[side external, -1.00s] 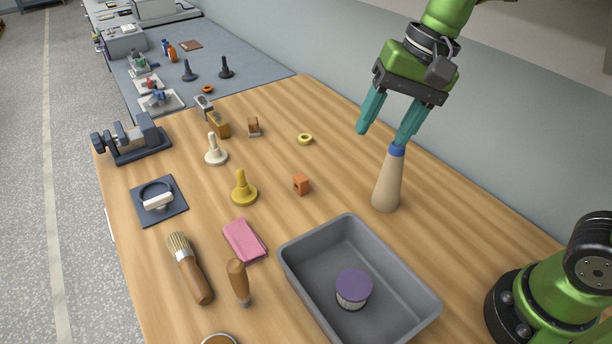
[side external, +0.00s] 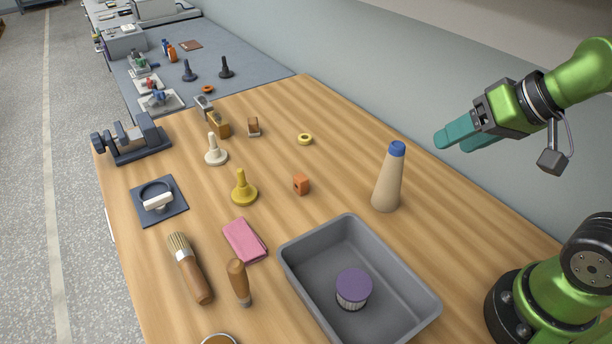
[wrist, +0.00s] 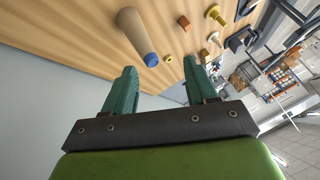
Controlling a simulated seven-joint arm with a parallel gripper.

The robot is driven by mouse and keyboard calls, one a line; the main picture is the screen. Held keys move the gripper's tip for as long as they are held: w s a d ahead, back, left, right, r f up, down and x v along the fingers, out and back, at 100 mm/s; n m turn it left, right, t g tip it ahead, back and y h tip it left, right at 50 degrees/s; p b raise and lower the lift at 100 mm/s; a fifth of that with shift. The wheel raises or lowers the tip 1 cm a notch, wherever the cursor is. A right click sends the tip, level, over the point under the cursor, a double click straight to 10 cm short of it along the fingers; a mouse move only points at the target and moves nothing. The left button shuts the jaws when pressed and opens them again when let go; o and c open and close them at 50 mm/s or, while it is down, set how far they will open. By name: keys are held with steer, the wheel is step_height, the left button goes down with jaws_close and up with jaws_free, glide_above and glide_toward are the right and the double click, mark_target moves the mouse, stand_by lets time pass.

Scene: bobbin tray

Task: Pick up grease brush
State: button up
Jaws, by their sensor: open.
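The grease brush (side external: 191,268) lies on the wooden table at the near left in the side view. It has a brown wooden handle, a pale metal band and tan bristles pointing away from the camera. My gripper (side external: 455,141) is at the right, raised above the table and far from the brush. Its teal fingers point left and are empty. The wrist view shows the two fingers (wrist: 160,78) apart, with nothing between them. I cannot make out the brush in the wrist view.
A beige cone with a blue top (side external: 387,182) stands nearest my gripper. A grey bin (side external: 290,262) holds a purple-lidded jar (side external: 353,287). A pink cloth (side external: 244,240) and a wooden-handled tool (side external: 238,281) lie right of the brush. A yellow spindle (side external: 242,189) stands beyond.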

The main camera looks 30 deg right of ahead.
steer(key=n+g+h, duration=0.2)
steer(key=n+g, duration=0.1)
steer(key=g, duration=0.4)
glide_toward(235, 267)
steer(key=shift+d+f, duration=0.35)
steer(key=shift+d, duration=0.1)
steer(key=f+m, duration=0.1)
steer(key=f, duration=0.2)
steer(key=f+m, duration=0.1)
steer(key=f, duration=0.2)
steer(key=a+f+m, duration=0.1)
steer(key=f, duration=0.2)
steer(key=shift+w+f, duration=0.1)
steer(key=shift+f, duration=0.15)
steer(key=f, duration=0.5)
steer(key=shift+w+d, duration=0.15)
steer(key=shift+w, duration=0.1)
